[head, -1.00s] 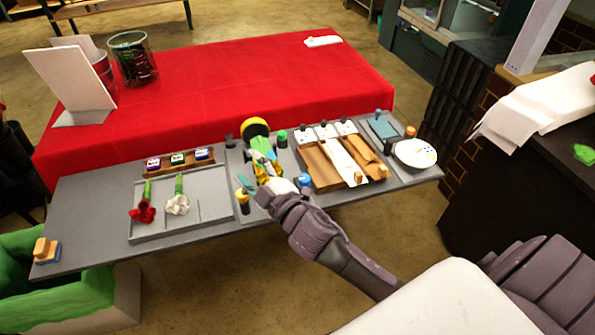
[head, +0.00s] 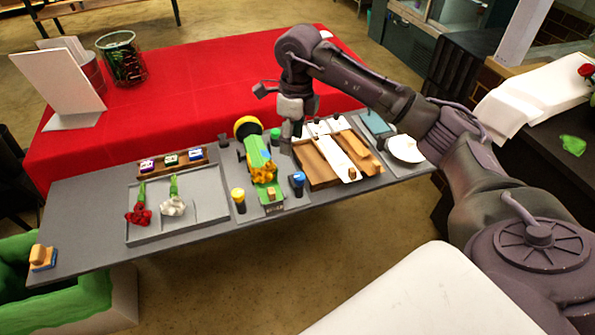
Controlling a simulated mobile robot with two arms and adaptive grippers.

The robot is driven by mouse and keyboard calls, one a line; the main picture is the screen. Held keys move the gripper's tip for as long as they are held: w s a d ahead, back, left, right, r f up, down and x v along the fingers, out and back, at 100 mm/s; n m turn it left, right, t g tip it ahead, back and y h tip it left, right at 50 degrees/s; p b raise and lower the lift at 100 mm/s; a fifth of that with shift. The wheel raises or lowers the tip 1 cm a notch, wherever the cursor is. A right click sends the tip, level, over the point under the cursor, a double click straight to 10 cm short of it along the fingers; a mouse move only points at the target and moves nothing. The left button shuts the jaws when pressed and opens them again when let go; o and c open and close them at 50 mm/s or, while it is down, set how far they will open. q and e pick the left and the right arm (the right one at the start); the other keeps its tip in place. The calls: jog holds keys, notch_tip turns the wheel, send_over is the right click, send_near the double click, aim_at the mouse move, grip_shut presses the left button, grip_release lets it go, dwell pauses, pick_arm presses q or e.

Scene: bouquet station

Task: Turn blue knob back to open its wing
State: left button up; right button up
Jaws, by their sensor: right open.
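The blue knob (head: 298,179) stands on a dark post at the front of the grey table, just right of the green fixture (head: 256,150). Its exact turn angle is too small to read. A yellow knob (head: 238,195) stands left of the fixture and a green knob (head: 275,133) behind it. Orange flowers (head: 265,173) lie on the fixture. Which wing belongs to the blue knob is not clear. My right gripper (head: 287,146) points down behind the blue knob, apart from it, open, with nothing visible in it. My left gripper is out of view.
A brown wooden tray (head: 318,179) lies close right of the blue knob, with a white bowl (head: 406,149) further right. A grey tray (head: 205,222) with red and white flowers lies left. The red table (head: 200,105) is mostly clear behind.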

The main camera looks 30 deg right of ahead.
aim_at(300, 175)
jog(key=shift+h, duration=0.4)
jog(key=f+p, duration=0.1)
jog(key=f, duration=0.2)
jog(key=d+f+p, duration=0.1)
jog(key=f, duration=0.3)
jog(key=d+f+p, duration=0.1)
jog(key=f, duration=0.3)
jog(key=shift+s+f, duration=0.2)
jog(key=shift+f, duration=0.05)
jog(key=shift+f+p, duration=0.35)
jog(key=shift+f, duration=0.4)
grip_shut()
